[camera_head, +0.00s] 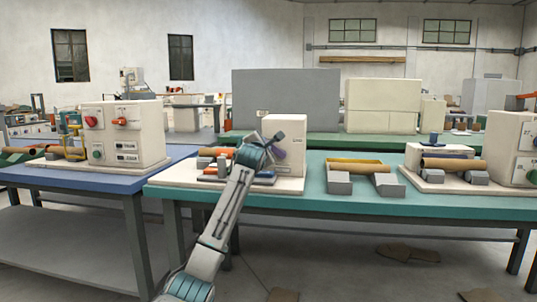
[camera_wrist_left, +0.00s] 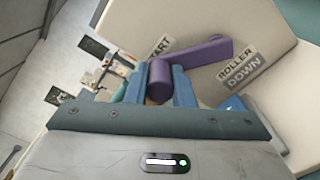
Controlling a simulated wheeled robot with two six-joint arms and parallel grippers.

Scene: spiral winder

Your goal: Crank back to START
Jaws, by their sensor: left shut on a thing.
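The winder in front of me is a cream box (camera_head: 288,132) on a pale base board, on the green table. Its purple crank (camera_wrist_left: 200,52) shows in the wrist view as a lever with a round knob at its near end. My left gripper (camera_wrist_left: 158,78) has its blue fingers shut around the knob. The lever runs from the knob to the right, between a partly covered START label (camera_wrist_left: 160,45) and a ROLLER DOWN label (camera_wrist_left: 238,66). In the head view my wrist hides most of the crank. My right gripper is not in view.
A cream control box (camera_head: 125,133) with knobs stands on the blue table at left. Another winder (camera_head: 513,150) stands at far right. The green table front (camera_head: 330,203) is bare.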

